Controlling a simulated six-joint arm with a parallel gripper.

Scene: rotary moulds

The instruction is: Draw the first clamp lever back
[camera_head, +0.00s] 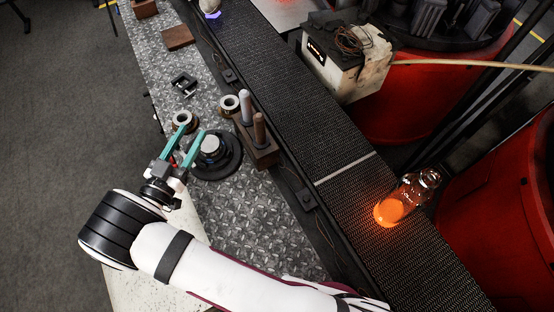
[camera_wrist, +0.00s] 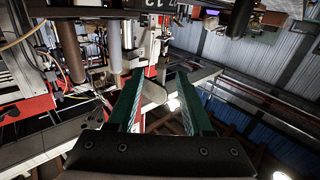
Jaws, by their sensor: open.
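My gripper (camera_head: 193,127) is open, its two teal fingers reaching over the near side of a round black fixture (camera_head: 228,166) with a grey metal disc on top. A small red part (camera_head: 172,160) shows near the base of the fingers; I cannot tell whether it is a clamp lever. No clamp lever can be made out clearly, and the fingers hide part of the fixture's left side. In the wrist view the gripper (camera_wrist: 160,76) is also open, with a pale metal part (camera_wrist: 153,92) showing between the fingers; I cannot tell whether they touch it.
A brown block (camera_head: 262,155) with upright pegs stands right of the fixture. Two metal rings (camera_head: 229,103) (camera_head: 182,118) and a small black clamp-like piece (camera_head: 183,82) are beyond. A dark conveyor (camera_head: 300,110) runs alongside, carrying a glowing glass bottle (camera_head: 391,211).

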